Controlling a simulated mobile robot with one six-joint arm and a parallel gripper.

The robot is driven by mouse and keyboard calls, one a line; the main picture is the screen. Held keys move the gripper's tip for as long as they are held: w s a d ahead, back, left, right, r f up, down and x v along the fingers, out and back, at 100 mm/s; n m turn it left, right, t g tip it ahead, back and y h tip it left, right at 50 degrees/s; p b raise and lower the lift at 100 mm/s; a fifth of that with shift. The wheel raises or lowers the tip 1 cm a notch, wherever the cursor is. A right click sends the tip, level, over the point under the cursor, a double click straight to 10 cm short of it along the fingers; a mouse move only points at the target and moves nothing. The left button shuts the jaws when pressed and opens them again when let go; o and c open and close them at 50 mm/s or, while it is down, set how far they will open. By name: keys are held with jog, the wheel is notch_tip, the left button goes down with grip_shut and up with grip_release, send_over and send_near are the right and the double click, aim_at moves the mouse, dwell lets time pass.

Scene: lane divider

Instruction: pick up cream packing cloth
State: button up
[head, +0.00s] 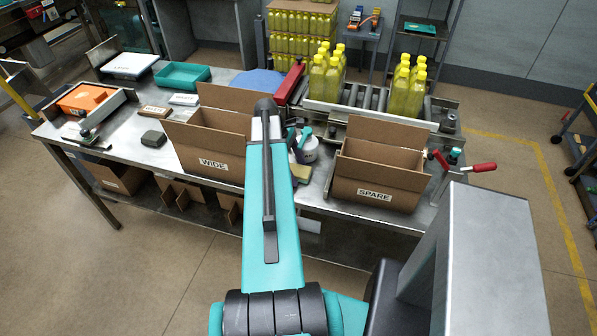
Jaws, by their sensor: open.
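No cloth that I can clearly name as the cream packing cloth shows in the head view. A small yellowish-cream item (301,173) lies on the table just right of my arm, partly hidden by it. I cannot tell whether it is cloth. My arm rises through the middle of the view and covers part of the table between the two cartons. My gripper is not visible; the arm's far end hides what lies behind it.
An open carton marked WIDE (207,161) stands left of my arm, and one marked SPARE (374,184) stands right. Yellow bottles (326,77) stand on a roller conveyor behind. A teal tray (182,76) and a blue round cloth or mat (257,83) lie at the back.

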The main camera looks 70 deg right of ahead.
jog(key=shift+f, duration=0.1)
jog(key=shift+c, duration=0.5)
jog(key=c, duration=1)
jog(key=shift+r, duration=0.2)
jog(key=shift+c, duration=0.2)
jog(key=shift+r+b, duration=0.35)
jog(key=shift+b, duration=0.25)
jog(key=a+b, duration=0.2)
jog(key=a, duration=0.2)
jog(key=shift+s+a, duration=0.15)
notch_tip(320, 180, up, 14)
jog(key=b, duration=0.2)
jog(key=shift+d+b, duration=0.2)
jog(key=shift+b, duration=0.2)
